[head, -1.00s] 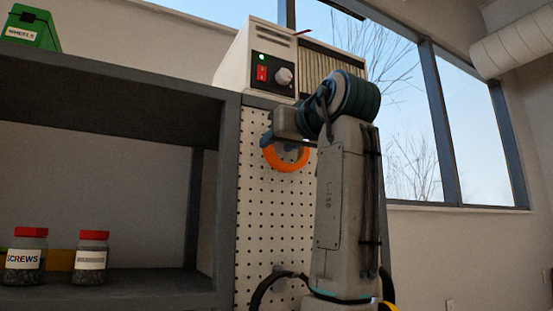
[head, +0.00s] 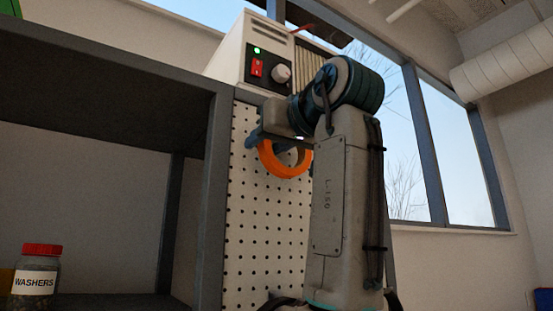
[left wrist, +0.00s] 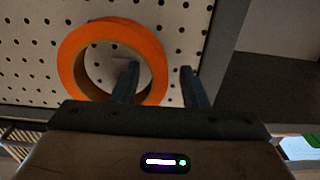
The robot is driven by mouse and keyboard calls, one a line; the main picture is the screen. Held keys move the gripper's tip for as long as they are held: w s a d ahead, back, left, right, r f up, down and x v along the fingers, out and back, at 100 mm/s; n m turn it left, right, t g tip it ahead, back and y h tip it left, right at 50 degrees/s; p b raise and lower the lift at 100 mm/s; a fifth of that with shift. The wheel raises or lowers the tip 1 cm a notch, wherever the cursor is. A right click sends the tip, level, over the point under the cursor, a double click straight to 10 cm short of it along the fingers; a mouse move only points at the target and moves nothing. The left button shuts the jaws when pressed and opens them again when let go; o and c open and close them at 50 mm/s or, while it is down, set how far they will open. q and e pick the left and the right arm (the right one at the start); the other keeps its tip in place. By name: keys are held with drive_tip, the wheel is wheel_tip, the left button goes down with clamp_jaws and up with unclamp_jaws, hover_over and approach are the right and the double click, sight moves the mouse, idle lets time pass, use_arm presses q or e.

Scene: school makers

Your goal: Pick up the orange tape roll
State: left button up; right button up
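The orange tape roll (head: 284,160) is against the white pegboard (head: 265,225), below the white machine. What holds it there is hard to make out. My left gripper is raised at the roll in the head view, partly covered by its own arm. In the left wrist view, my left gripper (left wrist: 160,68) is open. One finger reaches into the hole of the tape roll (left wrist: 72,72) and the other is outside its rim, so the right side of the ring lies between them. I cannot tell whether either finger touches it. My right gripper is not in view.
A white machine (head: 246,50) with a red switch and a knob sits above the pegboard. A grey shelf unit (head: 214,185) stands at the left, with a red-lidded washers jar (head: 37,278) on it. Windows are behind my arm at the right.

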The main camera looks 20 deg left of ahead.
use_arm(q)
drive_tip(key=shift+w+a, duration=0.1)
drive_tip(key=shift+a, duration=0.05)
drive_tip(key=shift+d, duration=0.2)
drive_tip(key=shift+s+d+r, duration=0.1)
drive_tip(key=shift+s+d, duration=0.05)
drive_tip(key=shift+s, duration=0.15)
drive_tip(key=shift+c, duration=1.3)
drive_tip(key=c, duration=0.3)
clamp_jaws()
drive_tip(key=shift+w, duration=0.1)
